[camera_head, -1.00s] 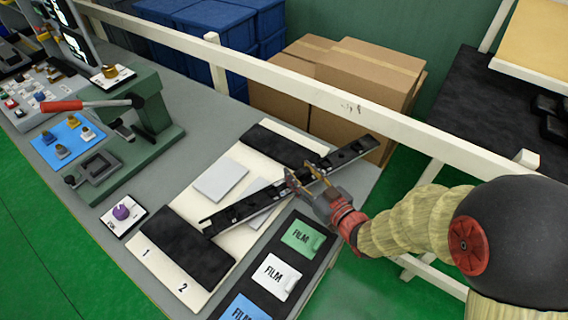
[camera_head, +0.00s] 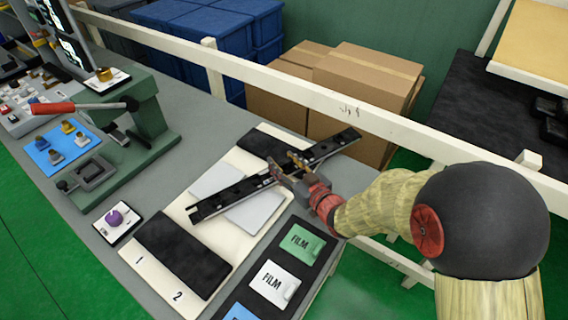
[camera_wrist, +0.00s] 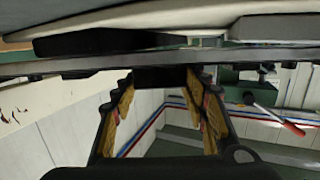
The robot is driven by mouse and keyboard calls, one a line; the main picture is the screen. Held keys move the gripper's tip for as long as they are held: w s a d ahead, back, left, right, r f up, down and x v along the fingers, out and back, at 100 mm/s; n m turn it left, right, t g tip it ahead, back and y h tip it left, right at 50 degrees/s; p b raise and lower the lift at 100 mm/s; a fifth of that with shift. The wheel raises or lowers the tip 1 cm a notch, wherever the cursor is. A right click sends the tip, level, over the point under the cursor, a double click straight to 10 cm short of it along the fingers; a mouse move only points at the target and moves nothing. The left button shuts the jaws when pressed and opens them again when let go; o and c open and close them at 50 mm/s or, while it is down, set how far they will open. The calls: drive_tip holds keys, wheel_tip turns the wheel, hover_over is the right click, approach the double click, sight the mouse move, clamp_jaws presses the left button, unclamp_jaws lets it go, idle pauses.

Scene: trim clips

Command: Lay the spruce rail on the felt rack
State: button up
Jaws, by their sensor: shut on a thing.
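The long dark rail (camera_head: 230,194), with small fittings along it, is held by my gripper (camera_head: 285,169) near its middle. It crosses diagonally above the cream felt rack (camera_head: 222,240), which has a near black felt pad (camera_head: 183,250) and a far one (camera_head: 262,147). The rail's left end is over the board near the near pad; its right end extends past the far pad and the bench edge. In the wrist view, the rail (camera_wrist: 45,70) crosses at the fingertips of my gripper (camera_wrist: 160,82). The rail hides part of the rack; its exact height is unclear.
Two pale grey plates (camera_head: 258,212) lie between the pads, partly under the rail. A dark tray with FILM packets (camera_head: 275,284) lies right of the rack. A green lever press (camera_head: 150,120) stands left. A white railing (camera_head: 290,92) and cardboard boxes (camera_head: 365,85) are behind.

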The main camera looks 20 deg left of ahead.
drive_tip(key=shift+s+d+f+b, duration=0.15)
drive_tip(key=shift+s+f+b, duration=0.1)
drive_tip(key=shift+f+b, duration=0.45)
drive_tip(key=o, duration=0.9)
drive_tip(key=shift+s+f, duration=0.1)
drive_tip(key=shift+f, duration=0.05)
drive_tip(key=o, duration=0.5)
drive_tip(key=shift+d+f, duration=0.1)
drive_tip(key=shift+f, duration=0.1)
drive_tip(key=shift+r, duration=0.1)
drive_tip(key=shift+r+p, duration=0.55)
drive_tip(key=shift+p, duration=0.3)
drive_tip(key=p+v, duration=0.1)
drive_tip(key=v, duration=0.6)
drive_tip(key=p+v, duration=0.1)
drive_tip(key=v, duration=0.3)
drive_tip(key=shift+d+r+p, duration=0.25)
drive_tip(key=shift+r+p, duration=0.05)
drive_tip(key=shift+r, duration=0.15)
